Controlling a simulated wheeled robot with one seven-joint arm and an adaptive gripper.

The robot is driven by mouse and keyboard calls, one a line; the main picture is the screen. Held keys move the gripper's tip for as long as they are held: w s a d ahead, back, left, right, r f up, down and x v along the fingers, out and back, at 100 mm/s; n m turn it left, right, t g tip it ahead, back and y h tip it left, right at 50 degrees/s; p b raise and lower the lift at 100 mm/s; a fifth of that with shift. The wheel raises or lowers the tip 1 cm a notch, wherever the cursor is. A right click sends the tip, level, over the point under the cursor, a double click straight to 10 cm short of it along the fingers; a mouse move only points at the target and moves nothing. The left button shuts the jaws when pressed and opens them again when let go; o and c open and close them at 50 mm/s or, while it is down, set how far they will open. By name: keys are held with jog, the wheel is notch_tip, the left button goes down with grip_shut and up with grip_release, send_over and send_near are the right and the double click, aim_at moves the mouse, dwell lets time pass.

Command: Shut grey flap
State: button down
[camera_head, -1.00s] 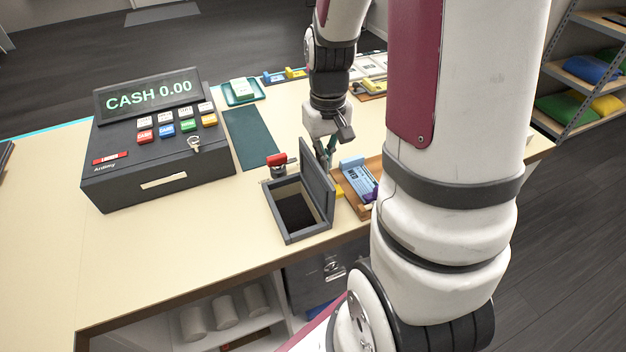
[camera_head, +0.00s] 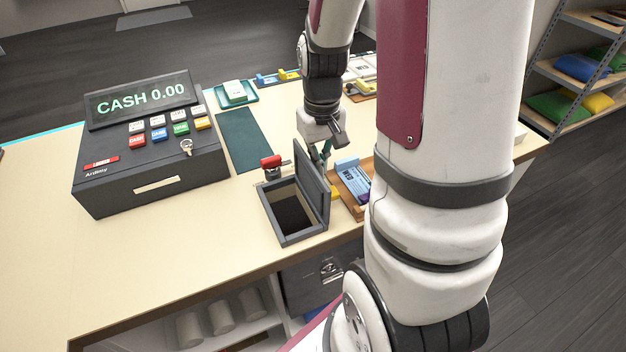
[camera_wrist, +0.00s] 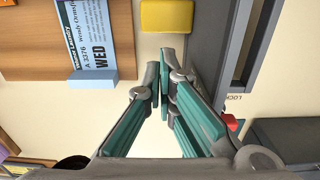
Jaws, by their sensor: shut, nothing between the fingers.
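The grey flap (camera_head: 312,187) is the hinged lid of a dark grey box (camera_head: 283,237) set in the counter. It stands upright along the box's right side, and the box's dark inside is open to view. In the wrist view the flap (camera_wrist: 208,40) shows as a grey panel at upper right. My gripper (camera_head: 323,158) is just behind and right of the flap, partly hidden by it. In the wrist view its teal fingers (camera_wrist: 160,95) are shut with nothing held, close beside the flap; whether they touch it I cannot tell.
A wooden tray (camera_head: 357,209) with a blue card (camera_head: 352,178) lies right of the flap. A yellow block (camera_wrist: 166,16) lies near the fingers. A red-topped item (camera_head: 271,162) stands behind the box. The cash register (camera_head: 150,165) is at left. The counter in front of it is clear.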

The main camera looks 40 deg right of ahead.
aim_at(300, 170)
jog(key=shift+a, duration=0.15)
dwell(0.5)
jog(key=shift+w+a, duration=0.2)
jog(key=shift+a, duration=0.5)
jog(key=shift+w+a, duration=0.25)
jog(key=shift+a, duration=0.4)
jog(key=shift+w+a, duration=0.2)
jog(key=shift+a, duration=0.5)
jog(key=shift+s+d+r+p, duration=0.1)
jog(key=shift+d+r+p, duration=0.1)
jog(key=shift+r+p, duration=1.05)
jog(key=shift+s+d+r+p, duration=0.15)
jog(key=shift+r+p, duration=0.65)
jog(key=shift+r, duration=0.95)
jog(key=shift+w+d+r+p, duration=0.1)
jog(key=shift+d+r+p, duration=0.15)
jog(key=shift+r+p, duration=1)
jog(key=shift+r, duration=0.25)
jog(key=shift+a+r, duration=0.15)
jog(key=shift+r, duration=0.2)
jog(key=s+a+r+n+t, duration=0.1)
jog(key=s+a+r+t, duration=0.1)
jog(key=s+a+r, duration=0.4)
jog(key=s+a+r+n+t, duration=0.2)
jog(key=s+a+r, duration=0.4)
jog(key=s+r, duration=0.3)
notch_tip(300, 170, up, 3)
jog(key=shift+a+f+t, duration=0.2)
jog(key=shift+a+t, duration=0.1)
jog(key=shift+t, duration=0.5)
